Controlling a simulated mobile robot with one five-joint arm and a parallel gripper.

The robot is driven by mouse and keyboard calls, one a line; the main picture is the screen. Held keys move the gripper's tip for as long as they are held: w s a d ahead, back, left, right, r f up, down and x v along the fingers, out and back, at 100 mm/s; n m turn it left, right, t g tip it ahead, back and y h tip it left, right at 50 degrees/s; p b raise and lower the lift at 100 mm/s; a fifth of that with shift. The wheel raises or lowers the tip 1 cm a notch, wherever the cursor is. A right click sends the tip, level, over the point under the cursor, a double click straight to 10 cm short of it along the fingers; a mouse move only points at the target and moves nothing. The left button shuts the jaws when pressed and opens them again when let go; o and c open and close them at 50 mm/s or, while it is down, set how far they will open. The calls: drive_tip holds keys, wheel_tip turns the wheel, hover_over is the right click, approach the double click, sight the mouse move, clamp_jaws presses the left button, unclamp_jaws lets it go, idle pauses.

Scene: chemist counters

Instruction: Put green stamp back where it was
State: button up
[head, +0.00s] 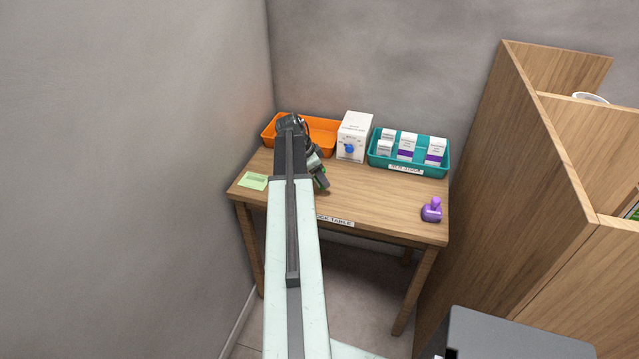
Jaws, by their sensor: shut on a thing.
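My gripper (321,182) is over the middle of the wooden table, left of centre, reaching down from the end of my arm. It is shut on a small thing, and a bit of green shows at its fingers. This looks like the green stamp (323,172), but most of it is hidden by the gripper and arm. I cannot tell whether it touches the table top. A purple stamp (432,211) stands upright near the table's right front corner.
On the table (375,196), an orange tray (322,135), a white box (355,127) and a teal tray (408,167) with white cartons line the back. A green note (253,181) lies at left. A wooden partition (500,180) rises at right. The table's centre right is clear.

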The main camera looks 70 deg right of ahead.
wheel_tip(320, 180, down, 4)
drive_tip(key=shift+s+r+b, duration=0.1)
drive_tip(key=shift+r+b, duration=0.1)
drive_tip(key=shift+b, duration=0.9)
drive_tip(key=shift+a+r, duration=0.1)
drive_tip(key=shift+r, duration=0.15)
drive_tip(key=shift+f, duration=0.2)
drive_tip(key=o, duration=1)
drive_tip(key=shift+o, duration=0.2)
drive_tip(key=shift+r, duration=0.1)
drive_tip(key=p+v, duration=1.1)
drive_tip(key=v, duration=0.1)
drive_tip(key=shift+r, duration=0.15)
